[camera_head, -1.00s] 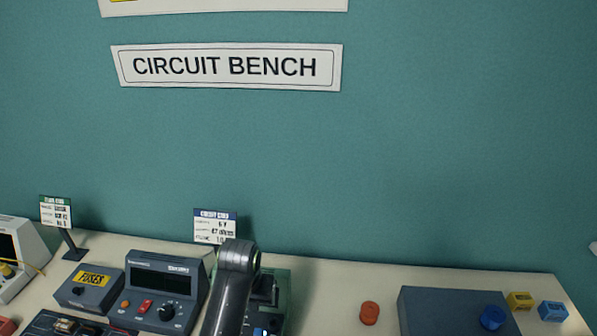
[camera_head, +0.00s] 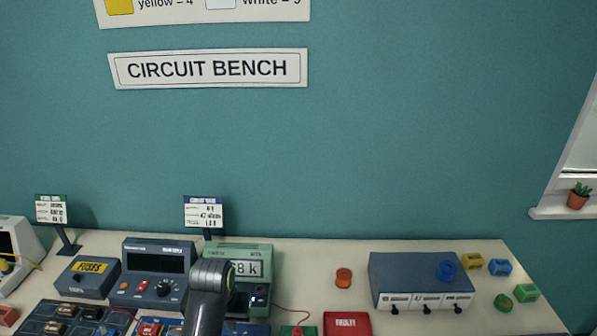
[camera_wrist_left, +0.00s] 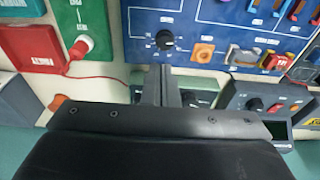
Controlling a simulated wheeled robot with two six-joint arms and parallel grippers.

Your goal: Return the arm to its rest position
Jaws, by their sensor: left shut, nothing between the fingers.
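My left arm (camera_head: 208,295) rises from the bottom edge of the head view, in front of the circuit bench's instruments. Its fingertips are hard to make out there. In the left wrist view my left gripper (camera_wrist_left: 161,82) points over the bench with its two dark fingers together and nothing between them. A blue panel (camera_wrist_left: 200,40) with a black knob (camera_wrist_left: 166,39) lies beyond the fingers. My right gripper is in neither view now.
The bench holds a grey meter (camera_head: 155,270), a fuses box (camera_head: 88,277), a green meter (camera_head: 243,262) partly behind my arm, a red faulty tray (camera_head: 347,324) and a blue-grey drawer box (camera_head: 420,275). Coloured blocks stand at right. A plant (camera_head: 579,195) sits on the windowsill.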

